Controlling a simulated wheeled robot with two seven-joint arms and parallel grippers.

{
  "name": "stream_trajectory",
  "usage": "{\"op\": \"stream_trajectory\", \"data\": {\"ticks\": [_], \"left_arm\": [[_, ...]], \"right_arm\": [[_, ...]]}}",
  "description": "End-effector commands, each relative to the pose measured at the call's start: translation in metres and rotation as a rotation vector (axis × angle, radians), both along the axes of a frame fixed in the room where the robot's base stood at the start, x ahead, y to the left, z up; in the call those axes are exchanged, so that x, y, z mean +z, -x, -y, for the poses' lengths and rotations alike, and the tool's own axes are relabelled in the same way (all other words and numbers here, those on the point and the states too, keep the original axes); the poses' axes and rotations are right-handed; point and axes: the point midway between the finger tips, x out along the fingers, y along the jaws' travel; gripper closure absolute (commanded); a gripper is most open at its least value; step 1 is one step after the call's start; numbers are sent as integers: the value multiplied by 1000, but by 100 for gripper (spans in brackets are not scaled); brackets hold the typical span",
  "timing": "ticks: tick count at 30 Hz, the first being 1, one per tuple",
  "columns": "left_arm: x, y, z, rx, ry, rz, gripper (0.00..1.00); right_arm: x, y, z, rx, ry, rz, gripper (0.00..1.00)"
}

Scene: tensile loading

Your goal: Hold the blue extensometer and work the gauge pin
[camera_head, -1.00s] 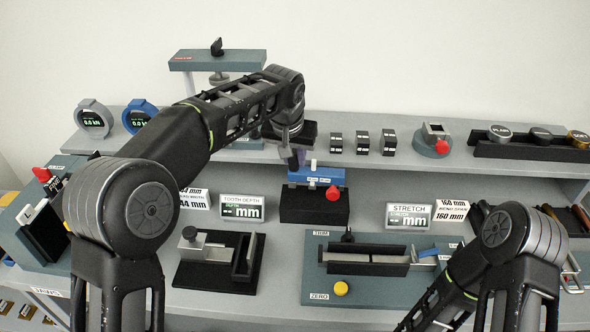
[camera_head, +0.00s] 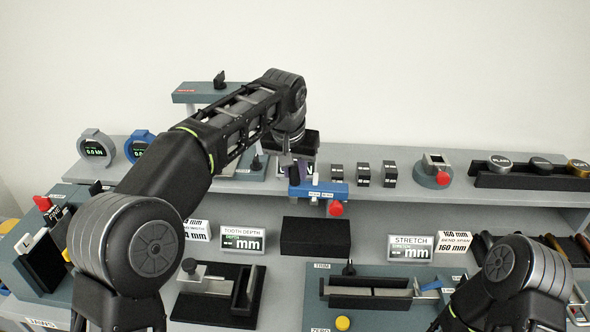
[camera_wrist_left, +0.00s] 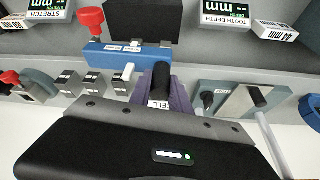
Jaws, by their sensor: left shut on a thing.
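The blue extensometer (camera_head: 325,189) is a small blue bar with white labels, a white upright peg (camera_head: 315,176) and a red knob (camera_head: 336,208) on its front. My left gripper (camera_head: 296,174) is shut on it at its left end and holds it above the black block (camera_head: 316,238), with a gap between them. The exact contact is partly hidden. My right gripper is out of view; only its arm shows at lower right.
The upper shelf carries several small black blocks (camera_head: 363,174), a grey stand with a red knob (camera_head: 433,172) and round gauges at left. Below are the tooth depth sign (camera_head: 243,240), the stretch sign (camera_head: 410,248) and a teal fixture (camera_head: 385,300) with a yellow button.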

Motion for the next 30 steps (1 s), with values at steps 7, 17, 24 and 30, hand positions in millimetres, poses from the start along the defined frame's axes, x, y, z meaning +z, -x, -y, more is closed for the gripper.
{"op": "stream_trajectory", "data": {"ticks": [7, 17, 24, 30], "left_arm": [[-3, 0, 0, 1, 2, 2, 100], [-12, 0, 0, 1, 2, 3, 100], [-19, 0, 0, 0, 2, 4, 100], [-25, 0, 0, 1, 2, 3, 100]], "right_arm": [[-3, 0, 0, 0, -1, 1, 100], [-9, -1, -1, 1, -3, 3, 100], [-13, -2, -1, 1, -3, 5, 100], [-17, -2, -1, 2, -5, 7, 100]]}}
